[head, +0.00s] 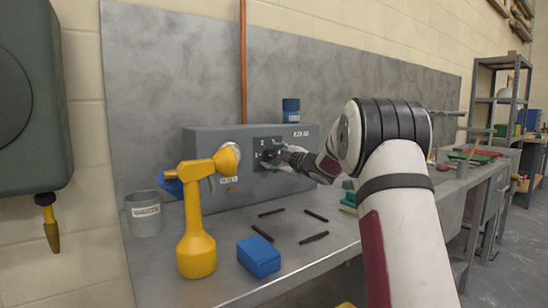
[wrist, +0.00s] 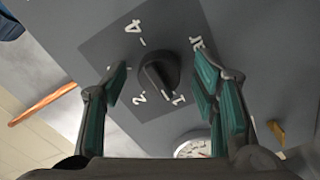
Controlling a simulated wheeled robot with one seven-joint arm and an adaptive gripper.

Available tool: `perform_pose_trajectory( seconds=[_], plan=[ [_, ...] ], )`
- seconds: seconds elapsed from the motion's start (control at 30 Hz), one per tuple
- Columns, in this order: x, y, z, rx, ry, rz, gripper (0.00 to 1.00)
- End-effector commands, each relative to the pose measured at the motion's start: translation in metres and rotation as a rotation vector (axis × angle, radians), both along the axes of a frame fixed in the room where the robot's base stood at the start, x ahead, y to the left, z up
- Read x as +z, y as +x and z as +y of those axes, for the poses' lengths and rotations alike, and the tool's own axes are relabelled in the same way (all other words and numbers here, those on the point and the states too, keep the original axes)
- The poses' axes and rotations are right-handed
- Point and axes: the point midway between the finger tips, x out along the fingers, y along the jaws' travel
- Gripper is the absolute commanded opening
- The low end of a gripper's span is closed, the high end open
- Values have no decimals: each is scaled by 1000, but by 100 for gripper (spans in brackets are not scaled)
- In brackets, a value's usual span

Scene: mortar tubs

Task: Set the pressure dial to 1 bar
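The pressure dial is a black knob (wrist: 158,76) on a dark square plate (wrist: 105,50) with white marks 4, 2 and 1 and part of a word ending in "ar". In the wrist view its narrow grip ridge slants down toward the side of the 1 and 2; the exact setting is hard to tell. The plate (head: 259,143) also shows on the front of the grey box (head: 205,141) in the head view, where my gripper (head: 276,157) partly covers it. My gripper (wrist: 161,70) is open, with one teal-padded finger on each side of the knob and visible gaps.
A yellow tool (head: 197,235) stands left of the plate, in front of the box. A blue block (head: 258,256) and several black sticks (head: 314,237) lie on the bench. A grey bucket (head: 144,213) stands far left. A round gauge (wrist: 194,146) sits near the right finger.

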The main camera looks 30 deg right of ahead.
Motion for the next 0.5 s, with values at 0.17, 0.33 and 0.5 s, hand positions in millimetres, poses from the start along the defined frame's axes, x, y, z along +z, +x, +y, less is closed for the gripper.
perform_pose_trajectory(
  seconds=[0.17,0.33,0.5],
  plan=[
    [1,-1,0,0,0,-1,54],
    [1,-17,-1,-1,0,-2,54],
    [1,-51,-2,-3,1,-1,54]
  ],
)
